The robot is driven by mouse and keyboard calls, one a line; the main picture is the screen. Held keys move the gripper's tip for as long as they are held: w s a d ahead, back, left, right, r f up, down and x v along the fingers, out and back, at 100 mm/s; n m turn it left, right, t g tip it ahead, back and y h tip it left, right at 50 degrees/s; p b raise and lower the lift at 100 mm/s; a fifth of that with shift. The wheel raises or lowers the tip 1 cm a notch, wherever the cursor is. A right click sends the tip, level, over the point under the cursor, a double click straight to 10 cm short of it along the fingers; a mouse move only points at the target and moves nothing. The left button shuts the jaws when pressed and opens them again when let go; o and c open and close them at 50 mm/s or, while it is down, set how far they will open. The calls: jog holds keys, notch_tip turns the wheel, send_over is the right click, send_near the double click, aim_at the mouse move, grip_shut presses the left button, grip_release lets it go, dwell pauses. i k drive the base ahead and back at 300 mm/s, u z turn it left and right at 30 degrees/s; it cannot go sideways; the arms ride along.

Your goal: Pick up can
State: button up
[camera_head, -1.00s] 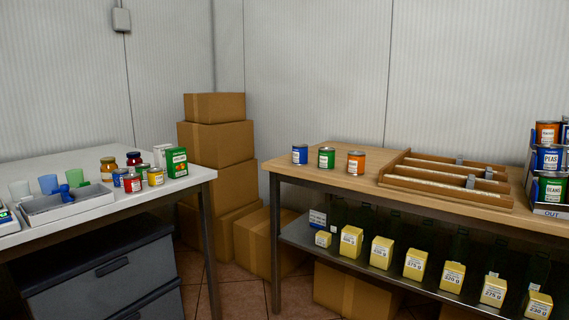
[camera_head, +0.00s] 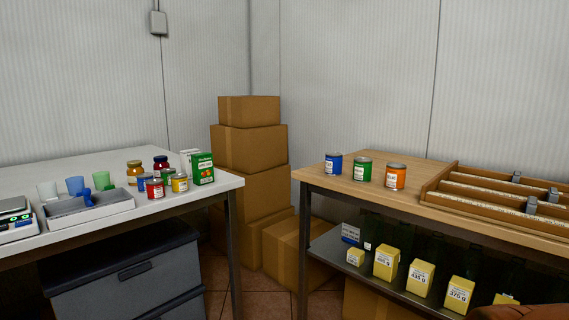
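Three cans stand upright in a row on the left end of the wooden table (camera_head: 430,220): a blue can (camera_head: 333,165), a green can (camera_head: 362,169) and an orange can (camera_head: 396,176). They stand apart from each other. More small cans stand close together on the white table (camera_head: 185,208) at left, among them a blue can (camera_head: 145,181), a red can (camera_head: 155,188) and a yellow can (camera_head: 179,183).
A wooden rack (camera_head: 456,181) lies right of the three cans. Jars, a green box (camera_head: 202,169), cups and a grey tray (camera_head: 126,199) sit on the white table. Stacked cardboard boxes (camera_head: 248,142) fill the corner. Yellow boxes stand on the lower shelf. A narrow floor gap separates the tables.

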aim_at(333, 160)
jog(key=u, duration=0.2)
jog(key=i, duration=0.85)
jog(key=z, duration=0.05)
